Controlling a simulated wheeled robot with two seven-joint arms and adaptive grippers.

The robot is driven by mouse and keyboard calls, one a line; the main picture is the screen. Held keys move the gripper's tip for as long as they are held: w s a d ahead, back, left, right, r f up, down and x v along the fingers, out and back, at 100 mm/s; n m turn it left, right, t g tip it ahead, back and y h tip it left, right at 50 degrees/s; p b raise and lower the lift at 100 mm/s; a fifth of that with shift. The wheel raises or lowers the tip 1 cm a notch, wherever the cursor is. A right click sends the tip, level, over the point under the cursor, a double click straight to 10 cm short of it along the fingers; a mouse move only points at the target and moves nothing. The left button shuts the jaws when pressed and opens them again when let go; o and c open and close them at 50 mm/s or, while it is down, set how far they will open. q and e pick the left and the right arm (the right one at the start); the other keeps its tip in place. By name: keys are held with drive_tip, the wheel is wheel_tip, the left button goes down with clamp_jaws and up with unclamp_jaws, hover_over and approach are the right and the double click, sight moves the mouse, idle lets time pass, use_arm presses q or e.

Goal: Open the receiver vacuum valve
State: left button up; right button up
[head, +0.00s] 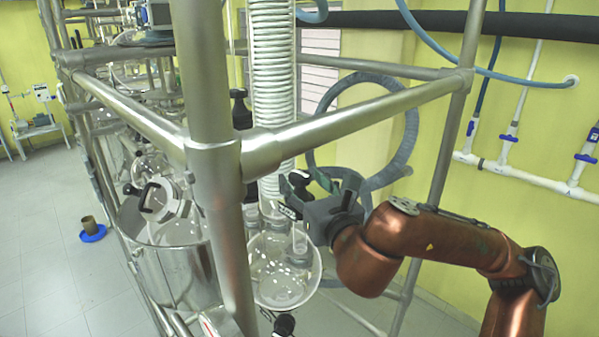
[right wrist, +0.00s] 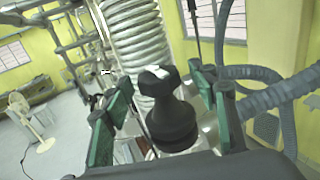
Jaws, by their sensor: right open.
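A black valve knob with a flared top (right wrist: 168,108) stands upright in the right wrist view, in front of a coiled glass condenser (right wrist: 140,45). I take it for the receiver vacuum valve, though no label shows. My right gripper (head: 318,188) is open, its green-padded fingers to either side of the knob. The pads appear apart from the knob. In the head view, the gripper is above the round glass receiver flask (head: 284,272) and partly hides the valve there. My left gripper is not in view.
A steel frame has a thick front post (head: 212,120) and a crossbar (head: 350,112) close to my right gripper. A grey hose (head: 408,135) loops behind it. Blue-handled wall valves (head: 585,157) are at the right. A steel vessel (head: 175,270) stands to the left.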

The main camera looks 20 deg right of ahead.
drive_tip(key=shift+w, duration=0.95)
drive_tip(key=shift+c, duration=0.3)
drive_tip(key=shift+f, duration=0.1)
drive_tip(key=c, duration=1.1)
